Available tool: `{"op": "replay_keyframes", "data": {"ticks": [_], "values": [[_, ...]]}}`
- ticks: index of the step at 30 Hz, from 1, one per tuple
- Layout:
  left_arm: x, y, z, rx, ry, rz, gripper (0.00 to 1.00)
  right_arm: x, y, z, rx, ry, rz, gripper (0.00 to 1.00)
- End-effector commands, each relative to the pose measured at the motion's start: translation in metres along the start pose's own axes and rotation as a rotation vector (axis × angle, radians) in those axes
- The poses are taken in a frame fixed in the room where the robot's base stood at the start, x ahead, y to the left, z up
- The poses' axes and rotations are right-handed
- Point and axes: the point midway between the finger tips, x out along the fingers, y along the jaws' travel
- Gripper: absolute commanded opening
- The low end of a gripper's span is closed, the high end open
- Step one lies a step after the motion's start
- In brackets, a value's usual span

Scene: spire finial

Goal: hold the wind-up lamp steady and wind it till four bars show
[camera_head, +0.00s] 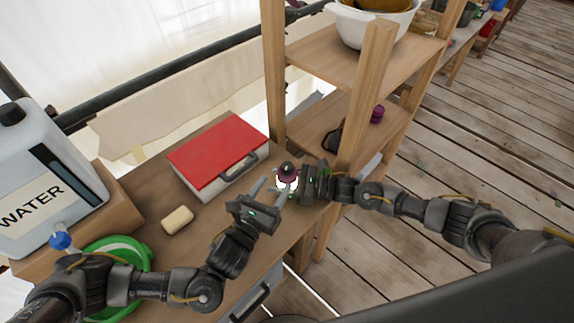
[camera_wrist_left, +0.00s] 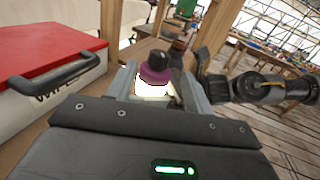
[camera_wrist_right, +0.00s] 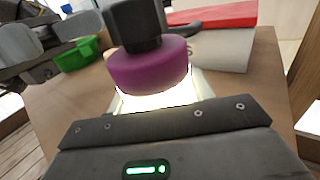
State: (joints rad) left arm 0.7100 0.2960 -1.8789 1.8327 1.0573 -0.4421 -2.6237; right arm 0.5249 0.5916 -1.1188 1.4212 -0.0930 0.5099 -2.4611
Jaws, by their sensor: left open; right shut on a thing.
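The wind-up lamp has a purple collar, a dark knob on top and a glowing white body. My right gripper (camera_head: 290,187) is shut on the lamp's body from the right. My left gripper (camera_head: 272,188) is open, its two fingers reaching towards the lamp; in the left wrist view the lamp shows between the fingertips. Whether those fingers touch it I cannot tell. No lit bars can be made out on the lamp.
A white case with a red lid (camera_head: 218,150) lies behind and left of the lamp. A soap-like block (camera_head: 177,220), a green basin (camera_head: 128,250) and a water container (camera_head: 40,185) are on the left. A wooden shelf post (camera_head: 362,100) rises close behind my right arm.

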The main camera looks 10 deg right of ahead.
Motion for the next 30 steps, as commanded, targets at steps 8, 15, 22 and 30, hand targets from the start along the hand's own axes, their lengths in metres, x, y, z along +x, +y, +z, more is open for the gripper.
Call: {"op": "replay_keyframes", "data": {"ticks": [8, 15, 22, 30], "values": [[0.055, -0.001, 0.001, 0.005, -0.003, -0.001, 0.51, 0.0, 0.0, 0.001, -0.001, -0.001, 0.0, 0.25], [0.079, 0.0, 0.0, 0.002, -0.001, -0.001, 0.51, 0.0, 0.0, 0.0, 0.0, -0.001, 0.0, 0.25], [0.083, -0.001, 0.0, 0.001, 0.0, -0.002, 0.51, 0.0, 0.0, 0.0, 0.0, -0.001, 0.0, 0.25], [0.082, 0.0, 0.0, 0.001, -0.001, -0.001, 0.32, 0.0, 0.0, 0.0, 0.0, -0.001, 0.0, 0.25]]}}
